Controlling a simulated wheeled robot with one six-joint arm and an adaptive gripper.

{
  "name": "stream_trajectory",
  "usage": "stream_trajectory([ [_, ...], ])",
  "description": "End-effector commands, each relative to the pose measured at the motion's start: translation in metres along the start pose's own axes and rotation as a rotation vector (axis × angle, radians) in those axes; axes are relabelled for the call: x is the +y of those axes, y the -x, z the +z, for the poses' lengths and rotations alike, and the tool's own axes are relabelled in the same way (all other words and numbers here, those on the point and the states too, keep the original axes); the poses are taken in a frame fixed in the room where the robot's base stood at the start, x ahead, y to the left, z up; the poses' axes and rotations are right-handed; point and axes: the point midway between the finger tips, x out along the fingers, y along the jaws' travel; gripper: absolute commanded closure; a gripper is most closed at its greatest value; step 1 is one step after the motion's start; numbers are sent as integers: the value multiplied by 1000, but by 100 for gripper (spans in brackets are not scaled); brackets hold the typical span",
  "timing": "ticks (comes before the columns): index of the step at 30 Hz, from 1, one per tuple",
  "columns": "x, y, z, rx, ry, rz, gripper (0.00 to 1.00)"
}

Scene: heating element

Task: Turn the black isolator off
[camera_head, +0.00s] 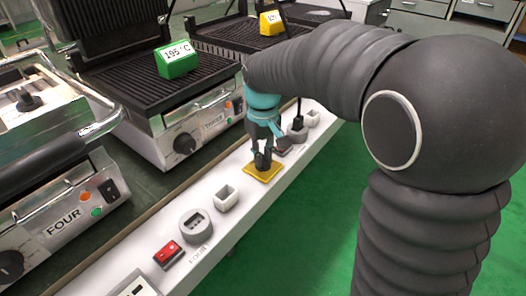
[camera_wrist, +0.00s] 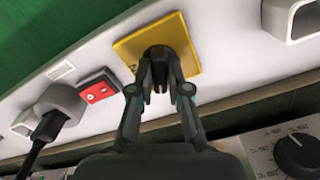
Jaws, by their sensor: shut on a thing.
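The black isolator is a dark rotary knob (camera_wrist: 157,52) on a square yellow plate (camera_head: 262,177), fixed to the white panel strip. The yellow plate also shows in the wrist view (camera_wrist: 184,40). My gripper (camera_head: 263,161) reaches down to the plate in the head view. In the wrist view my gripper (camera_wrist: 160,82) has its two dark fingers closed on the knob. The fingers hide part of the knob, so I cannot tell its exact angle.
A red rocker switch (camera_wrist: 99,92) and a grey socket with a black plug (camera_wrist: 58,107) sit beside the plate. Another red switch (camera_head: 168,254), round grey socket (camera_head: 196,225) and white box (camera_head: 226,198) lie nearer. Contact grills, one bearing a green 195 °C block (camera_head: 178,61), stand left.

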Motion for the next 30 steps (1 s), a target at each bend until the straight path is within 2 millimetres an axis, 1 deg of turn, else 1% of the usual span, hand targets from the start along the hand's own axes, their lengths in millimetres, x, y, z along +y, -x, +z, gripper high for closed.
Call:
stream_trajectory([
  [6,0,1,1,-2,182,0,100],
  [15,0,0,1,-3,356,0,100],
  [21,0,0,1,-2,412,0,100],
  [30,0,-1,1,-2,433,0,100],
])
